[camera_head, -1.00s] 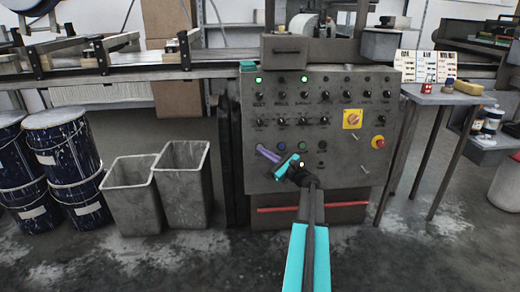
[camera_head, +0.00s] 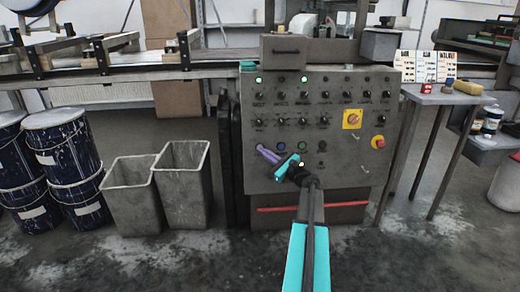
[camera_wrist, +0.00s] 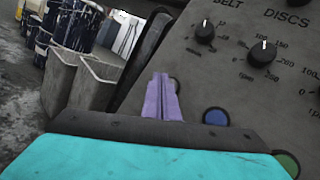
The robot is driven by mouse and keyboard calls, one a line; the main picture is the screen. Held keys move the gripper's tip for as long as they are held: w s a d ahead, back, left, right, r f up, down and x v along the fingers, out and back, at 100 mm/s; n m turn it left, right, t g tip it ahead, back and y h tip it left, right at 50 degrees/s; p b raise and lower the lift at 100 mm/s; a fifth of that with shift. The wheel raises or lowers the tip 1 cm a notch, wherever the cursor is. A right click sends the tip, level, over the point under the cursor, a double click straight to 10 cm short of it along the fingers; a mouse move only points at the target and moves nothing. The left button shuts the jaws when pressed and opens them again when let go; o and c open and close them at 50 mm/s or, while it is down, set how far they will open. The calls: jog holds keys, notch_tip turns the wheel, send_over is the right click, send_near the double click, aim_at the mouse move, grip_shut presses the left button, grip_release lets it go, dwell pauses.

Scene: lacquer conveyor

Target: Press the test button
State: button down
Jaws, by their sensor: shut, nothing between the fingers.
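The grey control panel (camera_head: 345,172) carries rows of knobs and buttons. My gripper (camera_head: 262,149) has its purple fingers together and empty, with the tips at the panel's left side, left of the blue button (camera_head: 281,143) and the green button (camera_head: 302,146). In the wrist view the shut fingers (camera_wrist: 161,97) point at the panel, left of the blue button (camera_wrist: 216,116); the green button (camera_wrist: 287,163) is at the lower right. A dark round edge shows just behind the fingers, mostly hidden. I cannot read which button is the test button, nor tell whether the tips touch the panel.
A red emergency knob (camera_head: 378,142) and a yellow-plated switch (camera_head: 352,119) sit on the panel's right. Two grey bins (camera_head: 130,200) and blue drums (camera_head: 62,160) stand at left. A side table (camera_head: 440,95) is at right. The floor in front is clear.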

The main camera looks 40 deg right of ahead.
jog(key=shift+w+d, duration=0.15)
jog(key=shift+w+d, duration=0.1)
jog(key=shift+w, duration=0.05)
jog(key=shift+w+d+f+p, duration=0.1)
jog(key=shift+w+d+p, duration=0.15)
jog(key=shift+w+p, duration=0.05)
dwell(1.1)
dwell(0.4)
jog(key=shift+s+a, duration=0.5)
jog(key=shift+s, duration=0.1)
jog(key=s+a, duration=0.1)
jog(key=s, duration=0.1)
jog(key=s+a+r+p, duration=0.1)
jog(key=a, duration=0.1)
jog(key=shift+s+a, duration=0.1)
jog(key=shift+s, duration=0.3)
dwell(0.4)
dwell(0.7)
